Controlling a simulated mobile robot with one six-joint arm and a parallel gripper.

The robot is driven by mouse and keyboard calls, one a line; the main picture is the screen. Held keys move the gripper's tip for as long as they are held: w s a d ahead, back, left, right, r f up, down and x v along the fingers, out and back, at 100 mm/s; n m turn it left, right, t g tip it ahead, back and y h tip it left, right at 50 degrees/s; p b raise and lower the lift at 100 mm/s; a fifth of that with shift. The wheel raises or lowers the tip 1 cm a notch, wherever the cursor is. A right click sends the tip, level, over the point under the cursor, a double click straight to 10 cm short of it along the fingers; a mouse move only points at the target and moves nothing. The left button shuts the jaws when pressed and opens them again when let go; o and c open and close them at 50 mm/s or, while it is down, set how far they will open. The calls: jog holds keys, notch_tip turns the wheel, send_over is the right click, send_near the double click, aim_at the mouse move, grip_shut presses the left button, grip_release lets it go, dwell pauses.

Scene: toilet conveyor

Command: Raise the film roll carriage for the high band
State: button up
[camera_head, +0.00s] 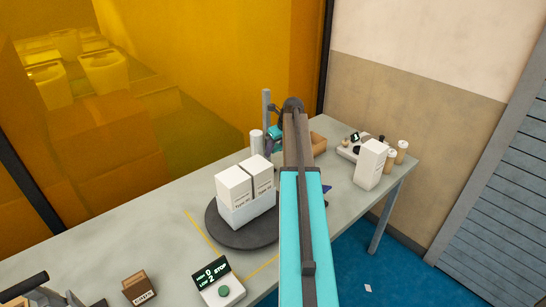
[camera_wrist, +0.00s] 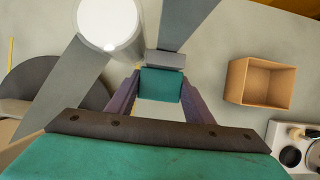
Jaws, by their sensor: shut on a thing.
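The film roll carriage shows in the head view as a grey upright post (camera_head: 266,106) with a white film roll (camera_head: 256,142) beside it on the table's far side. In the wrist view the round white end of the roll (camera_wrist: 109,22) is at top left. My gripper (camera_wrist: 160,86) has its two purple fingers on either side of a teal block (camera_wrist: 160,84) below a grey piece, and is shut on it. This block appears to be the carriage's grip. In the head view my arm hides most of the gripper and part of the carriage.
Two white boxes (camera_head: 234,188) stand in a holder on a dark turntable (camera_head: 222,232). A HIGH/LOW/STOP display (camera_head: 210,273) is in front. An open brown box (camera_wrist: 263,82) is right of the gripper. A white box (camera_head: 370,164) and small cylinders stand at the right end.

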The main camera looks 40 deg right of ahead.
jog(key=shift+r+p, duration=0.6)
jog(key=shift+r, duration=0.55)
jog(key=o, duration=0.8)
jog(key=shift+o, duration=0.2)
jog(key=shift+r, duration=0.1)
jog(key=p+v, duration=0.5)
jog(key=v, duration=0.3)
jog(key=shift+s+r+p, duration=0.25)
jog(key=shift+r+p, duration=0.05)
jog(key=shift+p, duration=0.1)
jog(key=shift+s, duration=0.1)
